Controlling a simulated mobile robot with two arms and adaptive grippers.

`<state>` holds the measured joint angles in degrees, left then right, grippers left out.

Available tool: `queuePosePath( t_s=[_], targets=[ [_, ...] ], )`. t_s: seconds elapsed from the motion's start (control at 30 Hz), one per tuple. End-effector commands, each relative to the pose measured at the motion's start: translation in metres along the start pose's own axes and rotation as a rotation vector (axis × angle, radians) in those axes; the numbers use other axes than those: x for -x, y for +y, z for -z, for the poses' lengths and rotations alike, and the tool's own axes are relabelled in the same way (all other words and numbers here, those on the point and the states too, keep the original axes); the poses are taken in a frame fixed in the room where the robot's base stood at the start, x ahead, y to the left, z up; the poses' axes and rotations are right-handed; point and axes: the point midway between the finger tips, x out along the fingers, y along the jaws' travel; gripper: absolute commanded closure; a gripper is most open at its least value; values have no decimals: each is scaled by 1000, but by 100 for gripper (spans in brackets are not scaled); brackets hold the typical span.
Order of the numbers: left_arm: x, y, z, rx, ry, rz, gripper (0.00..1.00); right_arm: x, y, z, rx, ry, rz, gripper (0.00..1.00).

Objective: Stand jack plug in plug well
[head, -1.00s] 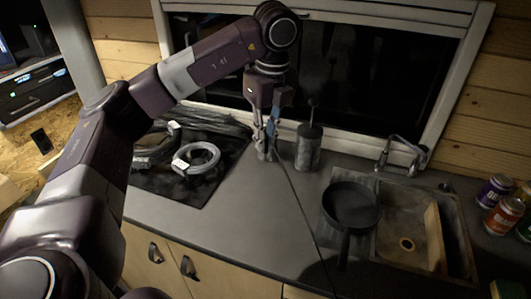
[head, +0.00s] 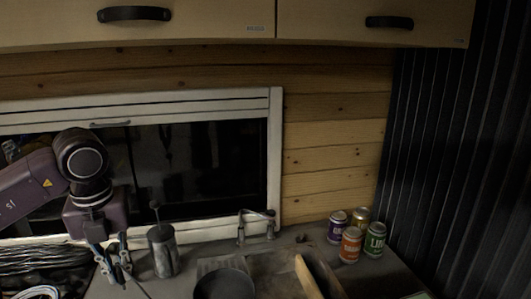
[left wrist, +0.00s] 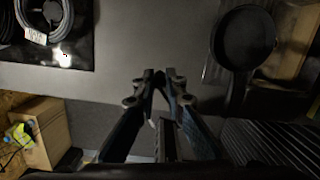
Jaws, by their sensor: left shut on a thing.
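My left gripper (head: 114,264) points down over the counter, just left of a dark grey canister with a thin rod standing up from it (head: 163,252). In the left wrist view its fingers (left wrist: 158,82) come together. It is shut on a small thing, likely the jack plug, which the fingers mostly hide. I cannot make out the plug's shape or tilt. I cannot pick out the plug well for certain in either view. My right gripper is not in view.
A black pan (head: 224,285) stands by the sink and tap (head: 256,222). Several cans, one of them orange (head: 350,245), stand at the back right. Coiled cable (left wrist: 45,20) lies on a dark mat. Cupboards (head: 340,22) hang above. Bare counter (left wrist: 120,60) lies around my fingers.

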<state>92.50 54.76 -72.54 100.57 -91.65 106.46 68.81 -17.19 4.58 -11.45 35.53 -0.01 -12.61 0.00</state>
Motion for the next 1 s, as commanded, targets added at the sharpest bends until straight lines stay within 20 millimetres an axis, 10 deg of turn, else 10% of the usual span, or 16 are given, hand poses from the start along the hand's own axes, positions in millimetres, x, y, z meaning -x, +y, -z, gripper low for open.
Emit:
queuePosePath(
  t_s=[1.0],
  targets=[
    [-51,-34,81,-1837,3,224,100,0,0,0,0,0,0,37]
  ],
)
